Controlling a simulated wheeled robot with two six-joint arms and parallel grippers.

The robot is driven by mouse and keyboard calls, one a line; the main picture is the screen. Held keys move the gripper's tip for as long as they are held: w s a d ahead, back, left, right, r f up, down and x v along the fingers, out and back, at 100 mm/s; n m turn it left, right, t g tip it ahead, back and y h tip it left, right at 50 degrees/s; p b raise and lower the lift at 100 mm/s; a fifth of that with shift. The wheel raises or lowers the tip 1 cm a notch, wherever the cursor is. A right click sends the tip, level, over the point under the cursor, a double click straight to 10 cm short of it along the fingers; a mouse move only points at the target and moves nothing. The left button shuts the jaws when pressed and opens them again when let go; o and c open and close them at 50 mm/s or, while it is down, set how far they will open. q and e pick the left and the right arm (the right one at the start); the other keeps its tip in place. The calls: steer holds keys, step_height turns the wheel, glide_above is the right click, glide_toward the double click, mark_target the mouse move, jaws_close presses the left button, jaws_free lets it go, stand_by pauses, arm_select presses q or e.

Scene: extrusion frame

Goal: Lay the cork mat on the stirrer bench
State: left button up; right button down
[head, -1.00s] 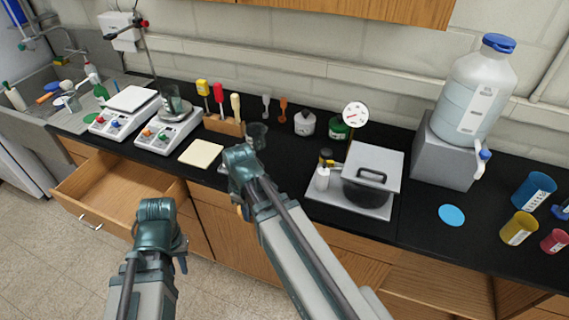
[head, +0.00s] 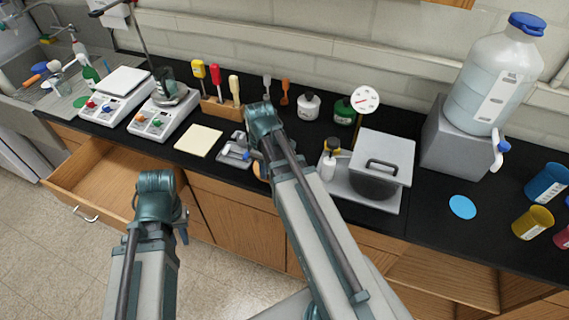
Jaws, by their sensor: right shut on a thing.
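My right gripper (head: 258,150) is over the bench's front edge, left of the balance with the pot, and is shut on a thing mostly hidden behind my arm. A small tan edge (head: 262,170) shows beside the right wrist; it looks like the cork mat, but its shape is hidden. My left gripper (head: 160,205) hangs in front of the open drawer, away from the bench; its fingers do not show clearly. The black stirrer bench (head: 300,150) carries two white stirrer units, the left one (head: 112,97) and the right one (head: 160,118).
A cream pad (head: 198,140) and a grey tray (head: 234,158) lie near the front edge. A lidded pot (head: 382,160), a water carboy (head: 490,75) and a blue disc (head: 462,207) are to the right. The drawer (head: 110,180) stands open below.

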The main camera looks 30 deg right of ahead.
steer(key=d, duration=0.2)
steer(key=w+d, duration=0.1)
steer(key=d, duration=0.1)
steer(key=w+d, duration=0.1)
steer(key=d, duration=0.2)
steer(key=shift+w+d+f, duration=0.1)
steer(key=shift+w+f, duration=0.15)
steer(key=shift+f, duration=0.1)
steer(key=f+b, duration=0.2)
steer(key=d+f+b, duration=0.1)
steer(key=f+b, duration=0.1)
steer(key=shift+w, duration=0.15)
steer(key=shift+r, duration=0.2)
steer(key=shift+f, duration=0.1)
steer(key=c, duration=1.4)
jaws_free()
steer(key=o, duration=0.4)
